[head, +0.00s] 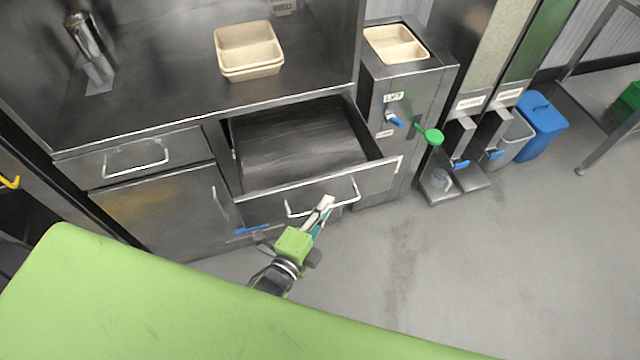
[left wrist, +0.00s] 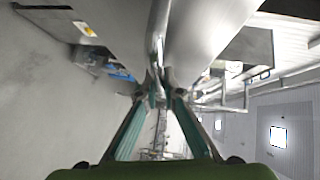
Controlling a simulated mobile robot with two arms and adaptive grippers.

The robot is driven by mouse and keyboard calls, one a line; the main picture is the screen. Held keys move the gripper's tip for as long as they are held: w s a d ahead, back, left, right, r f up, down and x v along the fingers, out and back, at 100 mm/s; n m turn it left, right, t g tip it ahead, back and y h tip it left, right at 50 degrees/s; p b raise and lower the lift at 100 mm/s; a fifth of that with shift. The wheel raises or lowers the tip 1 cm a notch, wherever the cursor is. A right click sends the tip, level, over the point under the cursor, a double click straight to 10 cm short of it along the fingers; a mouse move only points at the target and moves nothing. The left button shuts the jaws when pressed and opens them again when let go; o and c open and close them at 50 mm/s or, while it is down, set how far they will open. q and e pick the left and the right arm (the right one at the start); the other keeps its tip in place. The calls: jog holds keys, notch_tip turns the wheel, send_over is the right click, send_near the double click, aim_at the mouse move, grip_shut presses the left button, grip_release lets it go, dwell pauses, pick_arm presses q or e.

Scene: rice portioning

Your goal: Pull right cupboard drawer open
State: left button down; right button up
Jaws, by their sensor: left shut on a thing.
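The right cupboard drawer (head: 318,189) is pulled out from under the counter, and its inside looks empty. Its curved metal handle (head: 294,212) is on the drawer front. My left gripper (head: 325,206) is at the right part of this handle and shut on it. In the left wrist view the handle (left wrist: 158,45) runs between the two teal fingers of the gripper (left wrist: 158,88). My right gripper is not in view.
A closed left drawer (head: 135,160) and a cupboard door (head: 165,205) are beside it. Stacked beige trays (head: 248,50) stand on the counter (head: 190,95). A steel dispenser (head: 410,100) with a blue lever stands to the right. The grey floor (head: 440,270) in front is clear.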

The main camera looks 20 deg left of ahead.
pick_arm(q)
jog(key=shift+s+d, duration=0.5)
jog(key=shift+s, duration=0.25)
jog(key=c, duration=2.2)
grip_release()
jog(key=shift+o, duration=0.2)
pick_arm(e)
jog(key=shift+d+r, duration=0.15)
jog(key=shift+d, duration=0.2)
pick_arm(q)
jog(key=shift+s, duration=0.1)
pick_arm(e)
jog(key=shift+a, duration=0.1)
pick_arm(q)
jog(key=v, duration=1.2)
